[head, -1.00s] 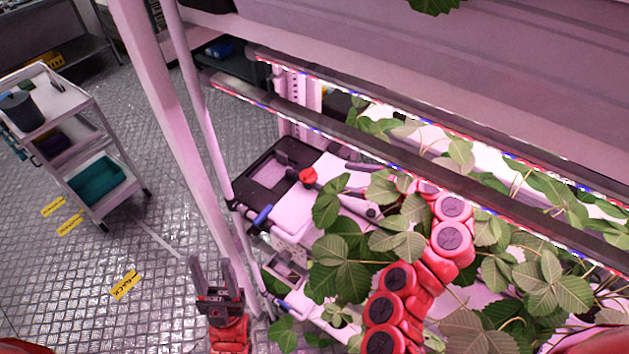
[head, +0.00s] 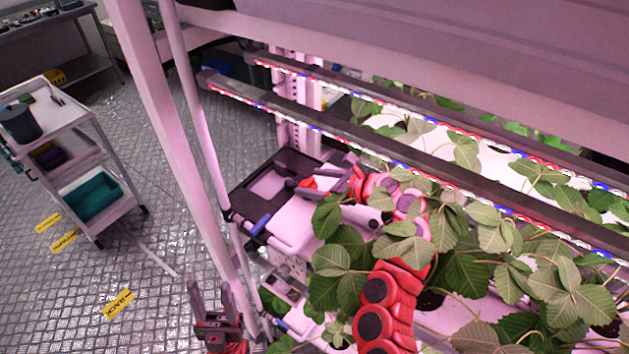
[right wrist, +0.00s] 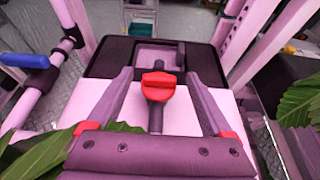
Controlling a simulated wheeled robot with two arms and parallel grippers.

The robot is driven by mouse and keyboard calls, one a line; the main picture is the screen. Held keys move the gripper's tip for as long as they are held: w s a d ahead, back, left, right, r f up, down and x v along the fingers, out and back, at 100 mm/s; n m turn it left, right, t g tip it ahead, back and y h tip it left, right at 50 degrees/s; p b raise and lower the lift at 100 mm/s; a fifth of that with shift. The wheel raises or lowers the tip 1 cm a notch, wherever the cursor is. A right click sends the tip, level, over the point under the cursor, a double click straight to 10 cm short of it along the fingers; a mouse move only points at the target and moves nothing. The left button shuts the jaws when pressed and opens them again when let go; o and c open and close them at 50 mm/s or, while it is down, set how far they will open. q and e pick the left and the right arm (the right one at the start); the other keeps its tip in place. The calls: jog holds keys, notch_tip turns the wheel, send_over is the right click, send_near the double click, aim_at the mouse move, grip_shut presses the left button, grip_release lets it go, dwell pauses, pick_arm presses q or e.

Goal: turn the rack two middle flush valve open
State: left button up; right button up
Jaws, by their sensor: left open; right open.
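A red valve handle (right wrist: 158,86) on a dark pipe stub stands at the edge of a white tank top, in front of a black tray. In the right wrist view my right gripper (right wrist: 157,77) is open, with one finger on each side of the handle and visible gaps to both. The handle also shows as a small red patch in the head view (head: 309,183), partly hidden by my right gripper (head: 312,176). My left gripper (head: 216,302) is open and empty, low beside the rack post, away from the valve.
A blue valve handle (head: 260,224) sits on the pipe near the rack post (head: 170,150); it also shows in the right wrist view (right wrist: 25,60). Strawberry leaves (head: 340,255) crowd my right arm. LED bars (head: 330,127) run above. A cart (head: 80,165) stands left.

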jog(key=shift+c, duration=0.2)
jog(key=shift+s, duration=0.1)
jog(key=shift+c, duration=1.1)
grip_shut()
jog(key=shift+d, duration=0.1)
